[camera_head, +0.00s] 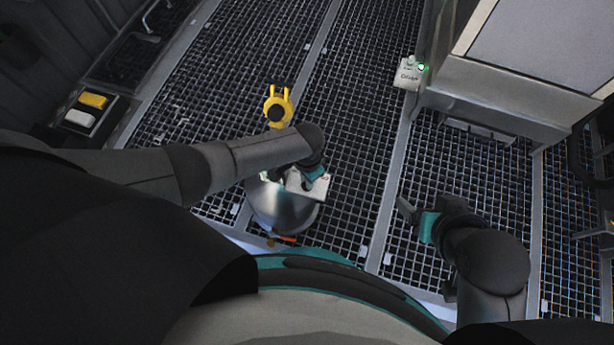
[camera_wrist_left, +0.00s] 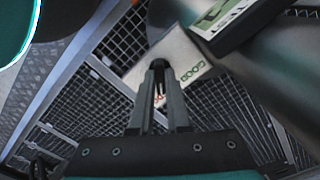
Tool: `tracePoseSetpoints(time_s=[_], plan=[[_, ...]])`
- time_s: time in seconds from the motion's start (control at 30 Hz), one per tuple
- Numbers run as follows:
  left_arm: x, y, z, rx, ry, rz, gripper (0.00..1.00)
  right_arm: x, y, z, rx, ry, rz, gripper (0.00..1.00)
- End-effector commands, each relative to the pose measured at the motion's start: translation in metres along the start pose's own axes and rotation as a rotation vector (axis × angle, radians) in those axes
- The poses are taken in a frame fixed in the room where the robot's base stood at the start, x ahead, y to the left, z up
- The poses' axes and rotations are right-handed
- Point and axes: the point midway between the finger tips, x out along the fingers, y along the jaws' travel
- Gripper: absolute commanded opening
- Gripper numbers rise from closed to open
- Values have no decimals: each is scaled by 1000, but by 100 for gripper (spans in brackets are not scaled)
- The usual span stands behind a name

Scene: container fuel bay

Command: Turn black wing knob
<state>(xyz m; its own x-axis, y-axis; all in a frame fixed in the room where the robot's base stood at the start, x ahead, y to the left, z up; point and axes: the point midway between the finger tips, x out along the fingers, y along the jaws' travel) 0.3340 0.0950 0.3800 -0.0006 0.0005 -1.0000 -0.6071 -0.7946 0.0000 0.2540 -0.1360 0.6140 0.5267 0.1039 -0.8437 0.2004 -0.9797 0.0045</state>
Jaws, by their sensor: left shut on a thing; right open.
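A silvery metal vessel (camera_head: 283,207) stands on the grating in front of me, with a pale plate (camera_head: 319,187) at its top. In the left wrist view the plate (camera_wrist_left: 165,52) bears green lettering. My left gripper (camera_head: 307,181) is at the plate. In the left wrist view its fingers (camera_wrist_left: 160,78) are close together on a small dark piece, the black wing knob (camera_wrist_left: 159,64), in front of the plate. The fingers hide most of the knob, so its angle cannot be told. My right gripper (camera_head: 412,213) is open and empty, right of the vessel and apart from it.
A yellow fitting (camera_head: 278,99) with a black centre stands beyond the vessel. A white box with a green light (camera_head: 410,73) is by the grey cabinet (camera_head: 497,97) at right. A case with yellow and white blocks (camera_head: 93,100) lies at left. Open grating lies between.

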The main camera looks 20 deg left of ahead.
Motion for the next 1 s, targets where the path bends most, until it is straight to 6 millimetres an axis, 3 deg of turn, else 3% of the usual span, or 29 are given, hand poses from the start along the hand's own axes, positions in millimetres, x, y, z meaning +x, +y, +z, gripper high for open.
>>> tracePoseSetpoints(time_s=[0.3, 0.8, 0.83, 1.0], plan=[[0, 0, 0, 108, 1, 0, 0, -4, 3, 3, 2, -31, 9, 75], [0, 0, -1, 127, 2, 0, 0, -4, 4, 5, 2, -38, 10, 75], [0, 0, -1, 127, 2, 0, 17, -4, 4, 5, 2, -38, 10, 75], [0, 0, -1, 126, 1, 0, 36, -4, 4, 4, 2, -37, 10, 75]])
